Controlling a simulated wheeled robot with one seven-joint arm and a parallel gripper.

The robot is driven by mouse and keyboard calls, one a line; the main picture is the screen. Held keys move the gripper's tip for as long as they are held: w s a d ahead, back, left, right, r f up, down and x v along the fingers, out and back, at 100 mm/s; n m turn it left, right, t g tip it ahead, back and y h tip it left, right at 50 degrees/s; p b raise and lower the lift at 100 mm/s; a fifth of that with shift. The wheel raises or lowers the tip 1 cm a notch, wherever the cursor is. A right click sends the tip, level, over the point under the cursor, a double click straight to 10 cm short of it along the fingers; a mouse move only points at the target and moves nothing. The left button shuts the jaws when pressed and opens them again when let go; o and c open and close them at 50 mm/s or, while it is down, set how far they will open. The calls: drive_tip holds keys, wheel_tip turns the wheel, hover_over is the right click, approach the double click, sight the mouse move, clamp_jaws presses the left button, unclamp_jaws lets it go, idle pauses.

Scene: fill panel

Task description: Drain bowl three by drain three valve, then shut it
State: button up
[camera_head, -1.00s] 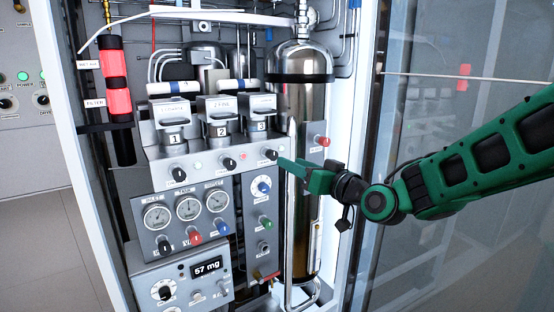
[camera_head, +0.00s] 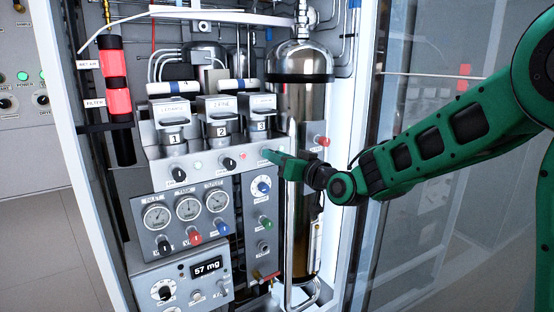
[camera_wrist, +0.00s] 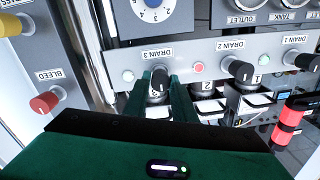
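The bowl three unit (camera_head: 262,124) stands at the right end of the row of three numbered units in the head view. The drain three valve is a black knob below it; in the wrist view the knob (camera_wrist: 158,82) sits under an upside-down DRAIN 3 label, with a white pointer mark. My gripper (camera_head: 272,156) is at this knob and hides it in the head view. In the wrist view my gripper (camera_wrist: 161,88) has its green fingers on either side of the knob, apart, with small gaps seeming to show. The bowl's contents cannot be made out.
The drain 2 knob (camera_wrist: 237,70) and a red lamp (camera_wrist: 199,68) are beside the valve. A red bleed knob (camera_wrist: 45,102) is at the left of the wrist view. A steel cylinder (camera_head: 300,112) stands right of the panel. The display (camera_head: 207,267) reads 57 mg.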

clamp_jaws()
drive_tip(key=shift+d, duration=0.1)
drive_tip(key=shift+n, duration=0.3)
drive_tip(key=n+h, duration=0.1)
drive_tip(key=n, duration=1.7)
drive_tip(key=shift+s+f, duration=0.1)
drive_tip(key=shift+f, duration=0.05)
drive_tip(key=shift+a+n, duration=0.2)
drive_tip(key=shift+n, duration=0.1)
drive_tip(key=o, duration=0.6)
unclamp_jaws()
